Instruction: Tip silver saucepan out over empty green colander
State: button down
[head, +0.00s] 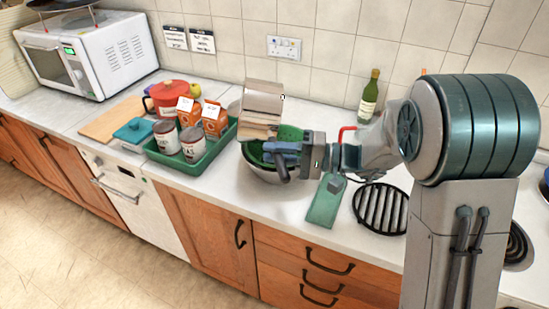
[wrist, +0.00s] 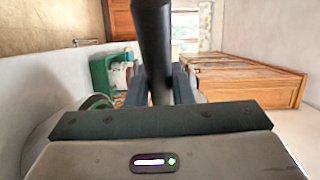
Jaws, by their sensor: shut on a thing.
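My gripper (head: 280,152) is shut on a dark handle, which stands up between the fingers in the wrist view (wrist: 152,60).
A green tray (head: 185,161) with cans and cartons stands to the left. A green board (head: 325,203) and a black rack (head: 380,208) lie to the right. A bottle (head: 370,95) stands near the wall. Clear worktop shows in front of the bowl.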

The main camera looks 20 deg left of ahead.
jog(key=shift+w+d+f+m+y+b, duration=0.2)
jog(key=shift+d+y+b, duration=0.35)
jog(key=shift+b, duration=0.95)
jog(key=shift+w+d+f+m+y+b, duration=0.15)
jog(key=shift+d+y+b, duration=0.15)
jog(key=shift+y+b, duration=0.8)
jog(key=b, duration=0.2)
jog(key=shift+w+d+g+y+b, duration=0.15)
jog(key=shift+d+g+y+b, duration=0.1)
jog(key=shift+d+g+b, duration=0.15)
jog(key=shift+r, duration=0.1)
jog(key=shift+r+p, duration=0.85)
jog(key=shift+r, duration=1.05)
